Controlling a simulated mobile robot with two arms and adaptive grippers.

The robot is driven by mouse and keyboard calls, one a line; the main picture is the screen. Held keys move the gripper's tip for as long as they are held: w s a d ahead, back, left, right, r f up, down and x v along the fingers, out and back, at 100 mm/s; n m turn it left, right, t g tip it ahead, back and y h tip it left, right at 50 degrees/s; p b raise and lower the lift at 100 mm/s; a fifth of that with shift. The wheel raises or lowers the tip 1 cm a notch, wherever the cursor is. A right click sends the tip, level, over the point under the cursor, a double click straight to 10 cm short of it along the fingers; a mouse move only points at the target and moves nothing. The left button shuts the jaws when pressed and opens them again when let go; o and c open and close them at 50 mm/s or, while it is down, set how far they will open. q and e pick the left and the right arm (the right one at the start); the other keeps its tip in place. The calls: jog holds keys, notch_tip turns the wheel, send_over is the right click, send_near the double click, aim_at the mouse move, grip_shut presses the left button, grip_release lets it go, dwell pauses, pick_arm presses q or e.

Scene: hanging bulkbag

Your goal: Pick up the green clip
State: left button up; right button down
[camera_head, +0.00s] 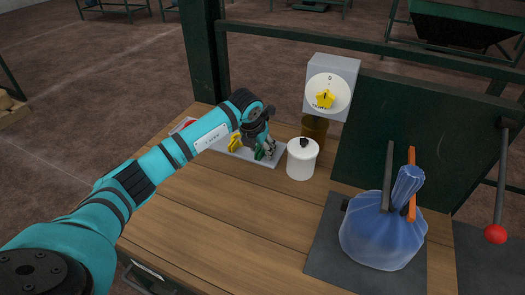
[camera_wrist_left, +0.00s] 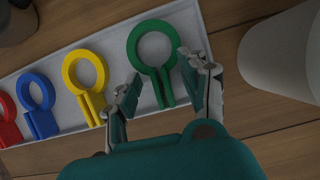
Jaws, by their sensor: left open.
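The green clip (camera_wrist_left: 151,62) lies at one end of a light grey tray (camera_wrist_left: 202,58) in the left wrist view, with a round ring and two straight legs. My left gripper (camera_wrist_left: 158,84) is open, with its fingers on either side of the clip's legs and nothing held. I cannot tell whether the fingers touch the clip. In the head view, my left gripper (camera_head: 265,150) is over the tray (camera_head: 240,152), and part of the green clip (camera_head: 259,154) shows beside it. My right gripper is not in view.
Yellow (camera_wrist_left: 85,85), blue (camera_wrist_left: 37,105) and red (camera_wrist_left: 8,120) clips lie along the tray. A white lidded pot (camera_head: 302,160) stands close to the right of my left gripper. A blue bag (camera_head: 380,238) sits farther right on a dark plate.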

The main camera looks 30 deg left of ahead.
pick_arm(q)
jog(key=c, duration=0.9)
grip_shut()
